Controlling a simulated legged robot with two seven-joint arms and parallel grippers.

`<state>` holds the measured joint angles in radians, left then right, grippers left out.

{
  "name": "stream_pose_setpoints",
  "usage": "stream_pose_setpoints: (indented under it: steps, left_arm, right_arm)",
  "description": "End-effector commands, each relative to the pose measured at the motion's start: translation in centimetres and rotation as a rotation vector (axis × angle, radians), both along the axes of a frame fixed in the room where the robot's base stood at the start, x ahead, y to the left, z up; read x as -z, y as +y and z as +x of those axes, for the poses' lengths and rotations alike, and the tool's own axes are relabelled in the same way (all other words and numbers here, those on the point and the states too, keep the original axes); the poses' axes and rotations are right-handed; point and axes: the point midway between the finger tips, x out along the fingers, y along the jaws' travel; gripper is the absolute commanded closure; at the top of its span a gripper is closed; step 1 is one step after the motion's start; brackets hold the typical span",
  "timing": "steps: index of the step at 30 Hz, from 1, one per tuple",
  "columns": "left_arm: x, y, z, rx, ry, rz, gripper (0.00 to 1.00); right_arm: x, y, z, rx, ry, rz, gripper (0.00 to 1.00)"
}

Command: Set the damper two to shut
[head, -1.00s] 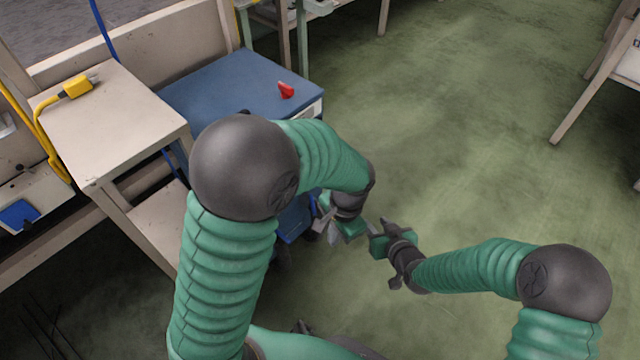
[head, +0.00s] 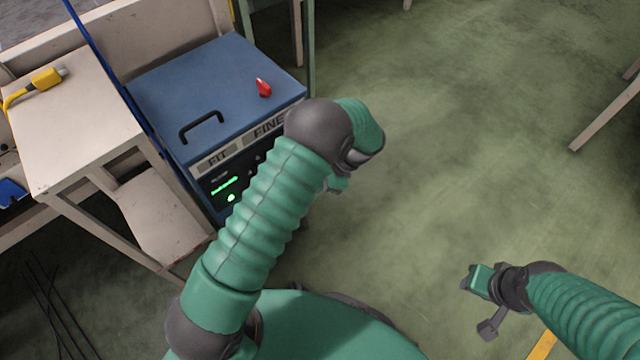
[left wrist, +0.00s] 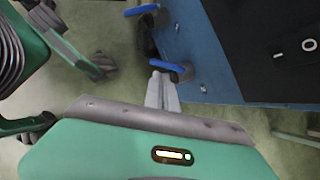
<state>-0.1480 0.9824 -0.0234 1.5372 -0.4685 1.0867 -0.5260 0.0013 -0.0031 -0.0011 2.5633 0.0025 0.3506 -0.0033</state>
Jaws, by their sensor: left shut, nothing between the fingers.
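The left wrist view shows two blue levers with dark ends on the side of the blue cabinet (left wrist: 228,45). One lever (left wrist: 140,10) is at the top edge; the other lever (left wrist: 168,67) is nearer my left gripper. No number shows, so I cannot tell which is damper two. My left gripper (left wrist: 163,78) is shut and empty, its grey fingertips right by the nearer lever; contact is unclear. In the head view my left gripper (head: 337,184) is mostly hidden behind my forearm, beside the cabinet (head: 205,85). My right gripper (head: 478,300) hangs over bare floor, away from the cabinet.
A red knob (head: 263,88) and a black handle (head: 201,126) are on the cabinet top. Its front carries FIT and FINE labels and a lit green display (head: 225,185). A beige table (head: 75,125) with a yellow plug (head: 46,79) stands left. Floor on the right is open.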

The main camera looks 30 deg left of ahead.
Motion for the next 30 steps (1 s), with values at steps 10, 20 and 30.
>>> stream_pose_setpoints:
  steps: [10,20,30]
  left_arm:
    - [5.2,2.7,-1.9,-0.001,0.000,-0.001,1.00]
    - [5.3,3.0,-2.0,-0.001,-0.002,-0.001,1.00]
    - [5.0,3.1,-2.3,0.038,0.002,0.000,1.00]
  right_arm:
    - [3.9,0.0,0.1,-0.001,0.000,0.000,0.66]
    - [3.9,0.0,0.1,-0.001,-0.001,0.000,0.66]
    - [2.9,0.0,0.1,-0.001,-0.001,0.000,0.66]
